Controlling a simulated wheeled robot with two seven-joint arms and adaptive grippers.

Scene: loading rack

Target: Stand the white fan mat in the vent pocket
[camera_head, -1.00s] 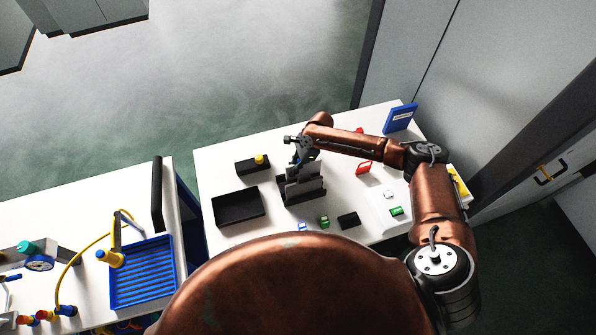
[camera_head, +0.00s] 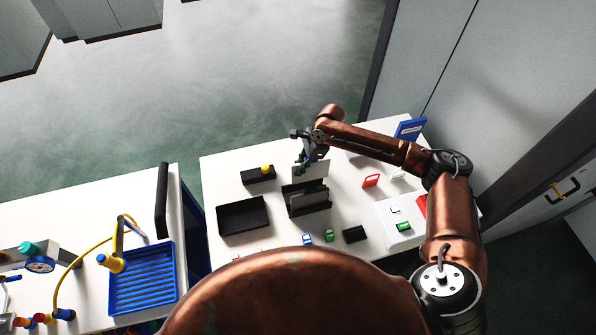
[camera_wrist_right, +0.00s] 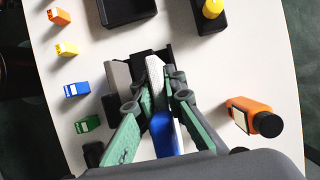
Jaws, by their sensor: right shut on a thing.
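The panel is at the far side of the black slotted rack (camera_head: 298,211). Whether its lower edge is inside a slot is hidden. A grey plate (camera_head: 312,202) stands in the rack's near part. The vent pocket's marking cannot be made out. My left gripper is not in view.
A black tray (camera_head: 243,217) and a black block with a yellow knob (camera_head: 267,169) are left of the rack. An orange bottle (camera_wrist_right: 250,116) lies to the right in the wrist view.

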